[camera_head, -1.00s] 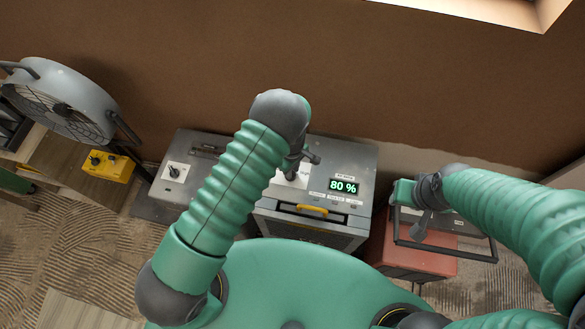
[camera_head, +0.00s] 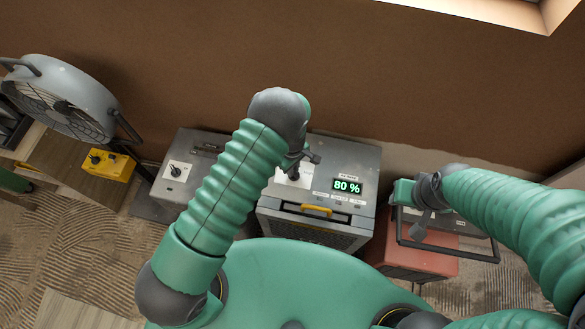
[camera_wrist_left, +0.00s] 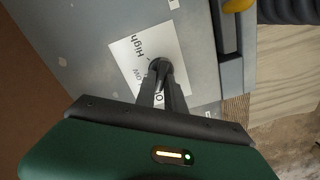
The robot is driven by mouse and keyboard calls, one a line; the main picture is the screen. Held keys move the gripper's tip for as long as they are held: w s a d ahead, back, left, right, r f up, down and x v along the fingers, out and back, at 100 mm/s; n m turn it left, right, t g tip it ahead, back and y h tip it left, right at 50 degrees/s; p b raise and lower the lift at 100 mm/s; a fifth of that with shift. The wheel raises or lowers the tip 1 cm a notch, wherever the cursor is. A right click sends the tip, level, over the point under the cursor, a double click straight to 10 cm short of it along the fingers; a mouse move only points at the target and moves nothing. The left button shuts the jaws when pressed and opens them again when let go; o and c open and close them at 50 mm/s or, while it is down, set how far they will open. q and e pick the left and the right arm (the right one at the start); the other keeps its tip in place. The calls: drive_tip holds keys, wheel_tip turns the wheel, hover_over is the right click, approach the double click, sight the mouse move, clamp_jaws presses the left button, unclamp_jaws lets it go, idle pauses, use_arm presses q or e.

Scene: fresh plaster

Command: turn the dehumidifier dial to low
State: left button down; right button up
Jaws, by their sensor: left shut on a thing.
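The dehumidifier (camera_head: 357,158) is a grey metal box in the middle of the head view, with a green display (camera_head: 347,186) reading 80 %. Its dark dial (camera_wrist_left: 159,67) sits on a white label (camera_wrist_left: 132,60) in the left wrist view, with "High" readable and other words partly covered. My left gripper (camera_wrist_left: 163,84) is shut on the dial; it also shows in the head view (camera_head: 297,167), where the arm and gripper hide most of the dial. The dial's pointer setting cannot be made out. My right gripper (camera_head: 424,212) is over the red box at right, its fingers unclear.
A red box (camera_head: 415,261) with a dark bar handle (camera_head: 448,250) stands right of the dehumidifier. Another grey unit with a knob (camera_head: 178,170) stands left. A grey fan (camera_head: 62,100) and a yellow box (camera_head: 108,165) are at far left. A brown wall (camera_head: 370,75) rises behind.

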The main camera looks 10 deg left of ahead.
use_arm(q)
drive_tip(key=m+b, duration=0.2)
drive_tip(key=shift+w+f+m, duration=0.15)
drive_tip(key=shift+w+m, duration=0.1)
drive_tip(key=shift+m, duration=0.05)
drive_tip(key=m+b, duration=0.1)
drive_tip(key=m, duration=0.1)
drive_tip(key=shift+d+m+b, duration=0.15)
drive_tip(key=shift+m+b, duration=0.15)
drive_tip(key=shift+m, duration=0.1)
drive_tip(key=m+b, duration=0.1)
drive_tip(key=m, duration=0.2)
drive_tip(key=shift+d+b, duration=0.1)
drive_tip(key=shift+b, duration=0.25)
drive_tip(key=shift+d+m+b, duration=0.1)
drive_tip(key=shift+m+b, duration=0.4)
drive_tip(key=shift+m, duration=1)
drive_tip(key=c, duration=1.7)
unclamp_jaws()
drive_tip(key=shift+o, duration=1.3)
drive_tip(key=shift+w, duration=0.1)
drive_tip(key=shift+r, duration=0.2)
